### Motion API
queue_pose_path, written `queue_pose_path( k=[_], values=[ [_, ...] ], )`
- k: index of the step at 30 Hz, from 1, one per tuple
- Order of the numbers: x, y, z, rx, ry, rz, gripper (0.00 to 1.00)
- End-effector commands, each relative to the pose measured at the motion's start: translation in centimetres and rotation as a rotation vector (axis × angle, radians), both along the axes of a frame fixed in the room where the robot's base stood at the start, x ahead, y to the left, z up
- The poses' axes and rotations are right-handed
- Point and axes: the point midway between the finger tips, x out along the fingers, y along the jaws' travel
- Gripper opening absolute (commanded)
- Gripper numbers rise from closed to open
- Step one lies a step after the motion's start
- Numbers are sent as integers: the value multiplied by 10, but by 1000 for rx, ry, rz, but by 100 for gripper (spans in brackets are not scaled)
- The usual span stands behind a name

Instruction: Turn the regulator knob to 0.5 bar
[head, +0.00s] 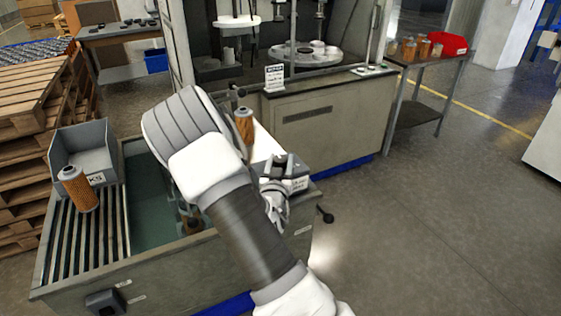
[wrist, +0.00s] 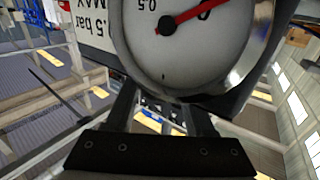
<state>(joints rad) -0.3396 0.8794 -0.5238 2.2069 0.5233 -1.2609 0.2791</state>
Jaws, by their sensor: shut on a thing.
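The pressure gauge (wrist: 190,50) fills the top of the wrist view, with a white dial and a red needle (wrist: 190,14). The needle points up and right at the 0 mark, away from the 0.5 mark. A white label (wrist: 92,22) left of it reads "5 bar MAX", partly cut off. My gripper (wrist: 160,112) is below the gauge with its two dark fingers close to it, shut on the regulator knob, which the gauge and fingers hide. In the head view my gripper (head: 278,185) is at the right end of the wash bench; the dial cannot be read there.
The wash bench (head: 150,270) holds a tank and a slatted rack. One orange filter cartridge (head: 78,188) leans at a grey bin (head: 85,150); another (head: 245,125) stands behind my arm. A machine cabinet (head: 330,115) is behind. The floor to the right is clear.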

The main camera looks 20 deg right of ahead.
Motion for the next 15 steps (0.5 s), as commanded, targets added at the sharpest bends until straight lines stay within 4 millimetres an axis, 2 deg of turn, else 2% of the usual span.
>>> queue_pose_path(
  k=[8,15],
  values=[
    [0,1,-1,2,-1,-40,0],
    [1,2,-3,3,-2,-170,0]
  ],
)
